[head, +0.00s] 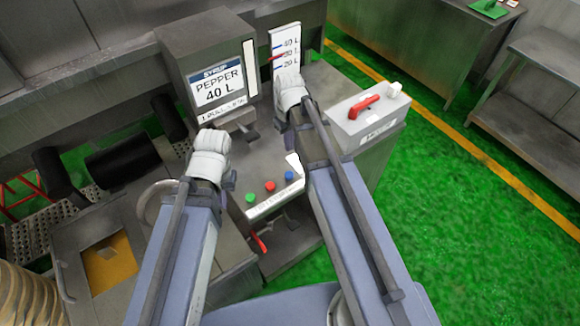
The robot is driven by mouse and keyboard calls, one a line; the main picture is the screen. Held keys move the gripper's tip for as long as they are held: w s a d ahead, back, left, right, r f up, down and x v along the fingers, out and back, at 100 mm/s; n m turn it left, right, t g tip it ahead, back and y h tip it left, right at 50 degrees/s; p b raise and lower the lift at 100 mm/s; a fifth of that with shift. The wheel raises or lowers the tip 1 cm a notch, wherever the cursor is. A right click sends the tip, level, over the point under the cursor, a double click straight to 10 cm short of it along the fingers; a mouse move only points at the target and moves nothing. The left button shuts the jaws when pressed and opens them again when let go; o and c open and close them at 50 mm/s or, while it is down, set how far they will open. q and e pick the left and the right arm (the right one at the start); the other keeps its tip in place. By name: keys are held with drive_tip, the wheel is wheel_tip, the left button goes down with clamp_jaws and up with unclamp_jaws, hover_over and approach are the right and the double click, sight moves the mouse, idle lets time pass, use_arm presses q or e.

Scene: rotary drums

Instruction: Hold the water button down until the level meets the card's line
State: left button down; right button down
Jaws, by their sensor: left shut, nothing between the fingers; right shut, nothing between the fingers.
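A card reading "SYRUP PEPPER 40 L" (218,86) is on the front of a grey cabinet. A white scale board (285,37) beside it reads 40 L, 30 L and 20 L, with a red mark near 30 L and blue marks near the others. A pale vertical strip (250,66) is on the cabinet. Green (250,198), red (269,186) and blue (289,175) buttons sit on the panel; their label is too small to read. My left gripper (212,145) is shut and empty, left of the buttons. My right gripper (289,82) is shut and empty before the scale board, covering its lower part.
A grey box (350,128) with a red handle (364,107) stands right of my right arm. Dark rollers (122,162) lie on the left. A red lever (258,242) hangs below the panel. Green floor on the right is open, with steel tables (540,85) beyond.

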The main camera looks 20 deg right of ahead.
sight(289, 175)
drive_tip(key=shift+f, duration=0.1)
wheel_tip(289, 175, down, 14)
drive_tip(key=b, duration=1.4)
